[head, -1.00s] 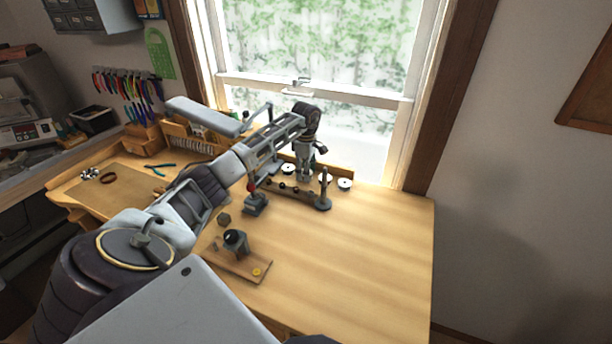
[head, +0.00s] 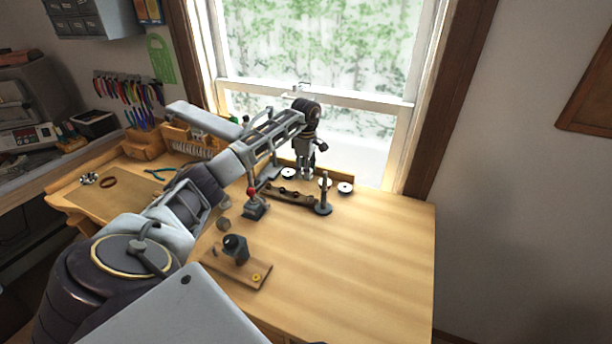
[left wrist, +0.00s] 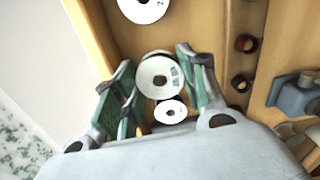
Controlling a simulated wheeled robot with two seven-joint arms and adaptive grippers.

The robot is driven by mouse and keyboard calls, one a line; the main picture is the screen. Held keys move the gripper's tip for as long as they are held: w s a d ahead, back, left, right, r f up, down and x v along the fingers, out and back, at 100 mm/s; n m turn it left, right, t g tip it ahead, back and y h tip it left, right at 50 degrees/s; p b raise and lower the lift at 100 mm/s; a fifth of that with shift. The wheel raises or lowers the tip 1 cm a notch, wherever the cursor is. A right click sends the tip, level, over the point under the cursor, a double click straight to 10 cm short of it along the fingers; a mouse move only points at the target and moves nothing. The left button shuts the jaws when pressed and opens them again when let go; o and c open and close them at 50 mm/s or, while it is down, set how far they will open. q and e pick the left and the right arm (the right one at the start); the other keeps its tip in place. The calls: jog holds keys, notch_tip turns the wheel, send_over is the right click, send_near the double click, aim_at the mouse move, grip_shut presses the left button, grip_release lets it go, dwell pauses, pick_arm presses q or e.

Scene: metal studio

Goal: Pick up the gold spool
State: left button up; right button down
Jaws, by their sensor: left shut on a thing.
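My left gripper (head: 307,175) reaches down at the back of the bench, by the window. In the left wrist view the fingers of that gripper (left wrist: 160,88) are closed around a spool (left wrist: 145,80) with a round white face and a dark centre hole. The colour of its side is hidden, so I cannot tell that it is gold. I cannot tell whether it is clear of the bench. A second white-faced spool (left wrist: 171,112) lies just below it in that view, and a third spool (left wrist: 143,9) at the top edge. My right gripper is out of view.
In the head view white-faced spools stand left (head: 288,173) and right (head: 345,188) of the gripper. An upright post on a round base (head: 323,209) and a red-knobbed tool (head: 255,210) stand in front. The bench's right side (head: 370,260) is clear.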

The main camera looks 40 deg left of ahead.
pick_arm(q)
notch_tip(320, 180, up, 7)
jog(key=shift+b, duration=0.35)
jog(key=shift+r, duration=0.1)
dwell(0.4)
